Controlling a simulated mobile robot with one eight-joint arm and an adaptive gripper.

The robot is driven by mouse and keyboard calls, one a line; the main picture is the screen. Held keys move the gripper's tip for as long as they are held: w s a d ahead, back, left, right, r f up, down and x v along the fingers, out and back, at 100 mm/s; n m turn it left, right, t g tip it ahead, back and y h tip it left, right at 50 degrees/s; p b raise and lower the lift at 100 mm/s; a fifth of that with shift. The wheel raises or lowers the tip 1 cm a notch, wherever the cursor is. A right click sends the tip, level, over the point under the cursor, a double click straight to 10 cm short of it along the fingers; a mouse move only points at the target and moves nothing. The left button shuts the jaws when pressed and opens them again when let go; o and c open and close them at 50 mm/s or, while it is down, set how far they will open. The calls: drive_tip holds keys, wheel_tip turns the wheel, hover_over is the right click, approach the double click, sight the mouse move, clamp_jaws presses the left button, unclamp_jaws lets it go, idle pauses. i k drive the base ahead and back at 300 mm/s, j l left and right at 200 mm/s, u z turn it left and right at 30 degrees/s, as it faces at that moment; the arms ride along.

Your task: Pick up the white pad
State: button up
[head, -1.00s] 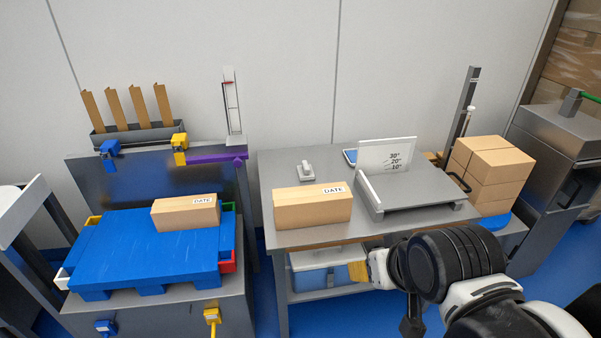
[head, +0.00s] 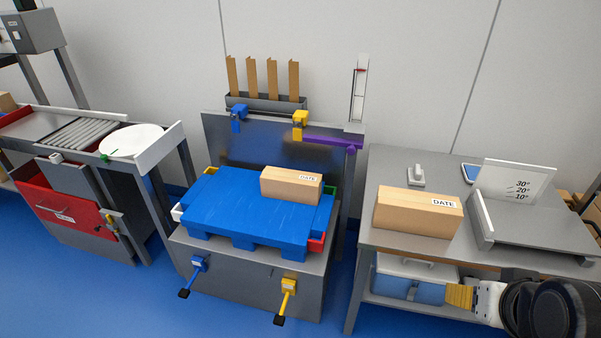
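A small white corner piece (head: 177,212), which looks like the white pad, sits at the left corner of the blue pallet (head: 232,216). Yellow (head: 208,170), red (head: 316,243) and green (head: 333,192) pieces sit at its other corners. My gripper (head: 461,297) is at the lower right, in front of the right-hand table and far from the white piece. Its end shows as a tan, ribbed shape; I cannot tell its fingers apart or whether it holds anything.
A DATE carton (head: 291,186) lies on the pallet; another (head: 418,213) stands on the grey table (head: 385,165). Blue (head: 197,264) and yellow (head: 288,286) pedals project from the pallet stand. A white disc (head: 131,140) lies on the left bench. Blue floor is clear in front.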

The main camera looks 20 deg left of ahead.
sight(416, 178)
drive_tip(key=i+j+z, duration=0.35)
drive_tip(key=i, duration=0.35)
drive_tip(key=i+j+z, duration=0.35)
drive_tip(key=i+j, duration=0.25)
drive_tip(key=j, duration=0.1)
